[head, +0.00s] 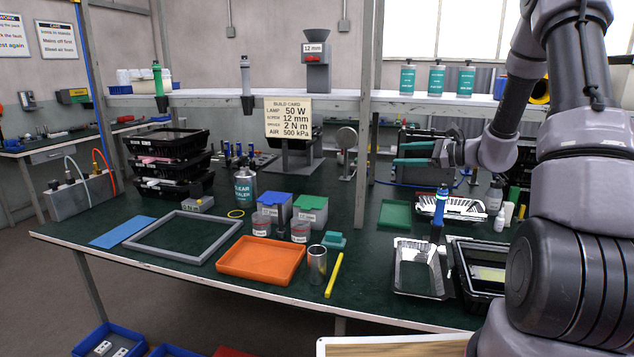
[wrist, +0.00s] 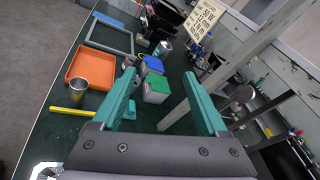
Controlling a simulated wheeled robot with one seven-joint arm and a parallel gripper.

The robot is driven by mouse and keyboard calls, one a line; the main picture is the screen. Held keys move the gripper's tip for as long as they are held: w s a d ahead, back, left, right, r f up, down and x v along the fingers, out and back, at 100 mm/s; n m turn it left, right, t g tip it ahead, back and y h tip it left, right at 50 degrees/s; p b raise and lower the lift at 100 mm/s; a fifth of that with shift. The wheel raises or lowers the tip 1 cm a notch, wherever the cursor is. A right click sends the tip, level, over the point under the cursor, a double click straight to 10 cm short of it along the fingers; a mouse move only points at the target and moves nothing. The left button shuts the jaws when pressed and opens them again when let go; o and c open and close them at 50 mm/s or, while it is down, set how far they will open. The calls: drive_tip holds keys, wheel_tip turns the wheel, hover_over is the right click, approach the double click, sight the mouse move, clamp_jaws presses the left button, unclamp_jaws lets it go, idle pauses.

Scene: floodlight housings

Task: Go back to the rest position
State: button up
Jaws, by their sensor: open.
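My gripper (head: 418,154) is at the right in the head view, raised above the workbench (head: 190,285) and reaching left. Its two teal fingers are apart, with nothing between them. In the wrist view my gripper (wrist: 165,95) also shows open and empty, its fingers spread over the bench. Nothing touches the fingers that I can see. My arm fills the right side of the head view and hides part of the bench there.
An upright post (head: 363,120) stands just left of my gripper. Below are a black housing (head: 480,268), a reflector (head: 418,268) and a blue-handled tool (head: 438,212). An orange tray (head: 262,262), a metal cup (head: 317,265) and a grey frame (head: 182,238) lie further left.

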drive_tip(key=s+a+r+n+g+h, duration=0.25)
drive_tip(key=s+a+r+n, duration=0.2)
drive_tip(key=s, duration=0.35)
drive_tip(key=s+a+r+n+g+h, duration=0.1)
drive_tip(key=s+a+r+n+g, duration=0.3)
drive_tip(key=s, duration=0.4)
drive_tip(key=s+d+r+n+t+h, duration=0.2)
drive_tip(key=s+d+r+n+h, duration=0.1)
drive_tip(key=s, duration=0.5)
drive_tip(key=s+d+r+n+t+h, duration=0.2)
drive_tip(key=s+d+r+n+h, duration=0.1)
drive_tip(key=s, duration=0.5)
drive_tip(key=shift+d+r+n+t+h, duration=0.35)
drive_tip(key=shift+d+n+h, duration=0.1)
drive_tip(key=shift+d+h, duration=0.35)
